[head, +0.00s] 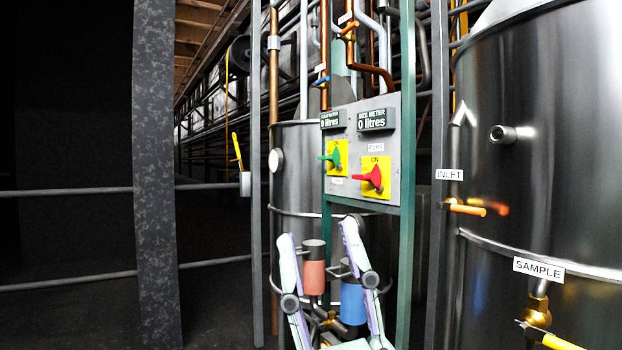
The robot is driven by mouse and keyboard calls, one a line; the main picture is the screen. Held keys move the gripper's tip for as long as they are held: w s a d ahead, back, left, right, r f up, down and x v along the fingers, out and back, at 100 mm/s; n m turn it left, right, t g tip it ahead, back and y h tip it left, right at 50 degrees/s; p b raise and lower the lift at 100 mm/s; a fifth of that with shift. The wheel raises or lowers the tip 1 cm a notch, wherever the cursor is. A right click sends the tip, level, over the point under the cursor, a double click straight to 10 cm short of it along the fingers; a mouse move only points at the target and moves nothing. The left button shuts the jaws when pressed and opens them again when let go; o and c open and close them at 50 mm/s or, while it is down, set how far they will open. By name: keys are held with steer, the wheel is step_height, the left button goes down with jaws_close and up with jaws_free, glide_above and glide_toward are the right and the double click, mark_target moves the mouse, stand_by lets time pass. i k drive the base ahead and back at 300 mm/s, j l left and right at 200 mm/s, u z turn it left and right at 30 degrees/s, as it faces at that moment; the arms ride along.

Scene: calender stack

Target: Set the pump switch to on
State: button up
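A grey control panel (350,190) in a green frame stands at the centre of the head view. It carries a red rotary switch (373,178) on a yellow plate with ON at its top; its handle points left. A small white label (376,147) above it is too small to read surely. A green rotary switch (333,157) on another yellow plate sits to its left, its handle also pointing left. I cannot tell surely which is the pump switch. My gripper (318,232) is open and empty, its fingers upright in the picture below the panel, overlapping neither switch.
Two meters (376,120) reading 0 litres top the panel. A steel tank (540,150) with an orange-handled inlet valve (465,209) and a sample tap (538,312) fills the right. Red (313,272) and blue (353,300) cylinders sit behind my fingers. Grey rails (75,191) cross the left.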

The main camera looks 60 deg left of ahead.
mark_target(374, 176)
steer(key=u, duration=1.55)
steer(key=i+j+u, duration=0.1)
steer(key=i, duration=0.3)
steer(key=i+j+u, duration=0.1)
steer(key=i+j, duration=0.35)
steer(key=i, duration=0.3)
steer(key=j+u, duration=0.05)
